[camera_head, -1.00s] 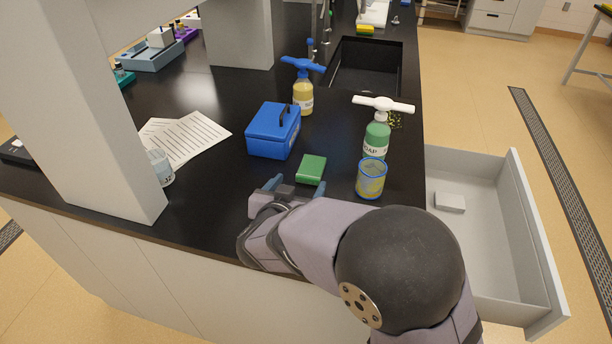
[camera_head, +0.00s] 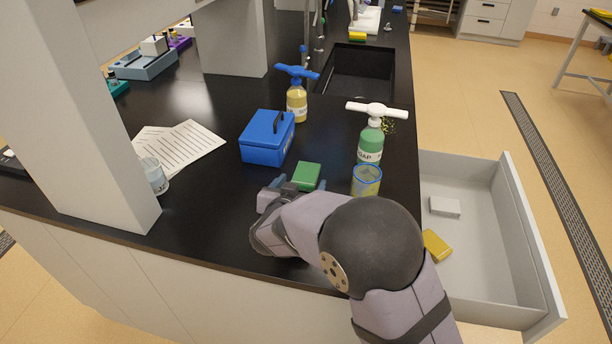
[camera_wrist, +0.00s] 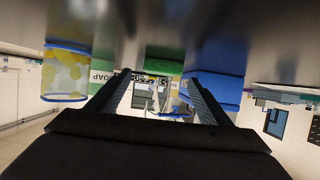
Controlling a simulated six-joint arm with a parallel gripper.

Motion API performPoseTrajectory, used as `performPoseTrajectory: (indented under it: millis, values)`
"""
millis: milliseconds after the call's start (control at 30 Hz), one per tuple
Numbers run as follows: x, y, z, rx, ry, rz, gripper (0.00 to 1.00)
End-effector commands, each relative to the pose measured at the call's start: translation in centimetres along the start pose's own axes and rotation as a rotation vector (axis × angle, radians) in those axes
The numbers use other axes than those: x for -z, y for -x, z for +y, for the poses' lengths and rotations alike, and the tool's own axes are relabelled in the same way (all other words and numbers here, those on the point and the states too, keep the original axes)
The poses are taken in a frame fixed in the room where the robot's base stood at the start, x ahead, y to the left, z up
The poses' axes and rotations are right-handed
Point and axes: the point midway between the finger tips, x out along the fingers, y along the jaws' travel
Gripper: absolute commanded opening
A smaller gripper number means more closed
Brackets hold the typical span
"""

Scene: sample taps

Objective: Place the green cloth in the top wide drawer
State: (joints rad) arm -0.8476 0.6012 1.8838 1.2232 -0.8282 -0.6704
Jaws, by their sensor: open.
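In the wrist view, which is upside down, the cloth (camera_wrist: 165,53) shows beyond and between the open fingers (camera_wrist: 159,77). Contact cannot be told. A wide grey drawer (camera_head: 480,278) stands pulled open at the counter's right side, holding a white block (camera_head: 445,206) and a yellow block (camera_head: 436,245).
A blue box (camera_head: 267,138) stands left of the cloth. A blue-rimmed cup (camera_head: 366,181) and a green soap bottle (camera_head: 371,142) stand close on its right.

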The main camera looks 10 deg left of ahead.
Motion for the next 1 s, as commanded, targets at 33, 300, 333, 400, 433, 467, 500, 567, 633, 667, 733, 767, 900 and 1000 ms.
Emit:
performPoseTrajectory:
  millis: [33, 300, 333, 400, 433, 467, 500, 567, 633, 667, 733, 767, 900, 1000]
  values:
    - [0.1, -0.2, 0.0, -0.001, 0.000, 0.000, 0.73]
    - [0.5, -3.1, -0.2, -0.002, 0.000, -0.001, 0.73]
    - [0.4, -3.5, -0.2, -0.002, 0.000, -0.001, 0.73]
    - [0.4, -4.2, -0.2, -0.002, 0.000, -0.001, 0.73]
    - [0.4, -4.5, -0.2, -0.002, 0.000, -0.001, 0.73]
    - [0.4, -4.7, -0.2, -0.001, -0.001, -0.001, 0.73]
    - [0.4, -4.9, -0.3, 0.000, 0.000, -0.001, 0.73]
    - [0.3, -5.1, -0.3, 0.000, 0.000, -0.001, 0.73]
    - [0.3, -5.2, -0.3, 0.001, 0.000, -0.001, 0.73]
    - [0.3, -5.2, -0.3, 0.001, 0.000, -0.001, 0.73]
    - [0.3, -5.1, -0.3, 0.001, 0.000, -0.001, 0.73]
    - [0.3, -5.1, -0.3, 0.001, 0.000, -0.001, 0.73]
    - [0.4, -5.1, -0.3, 0.001, 0.000, 0.000, 0.44]
    - [0.4, -5.1, -0.3, 0.000, 0.000, 0.000, 0.29]
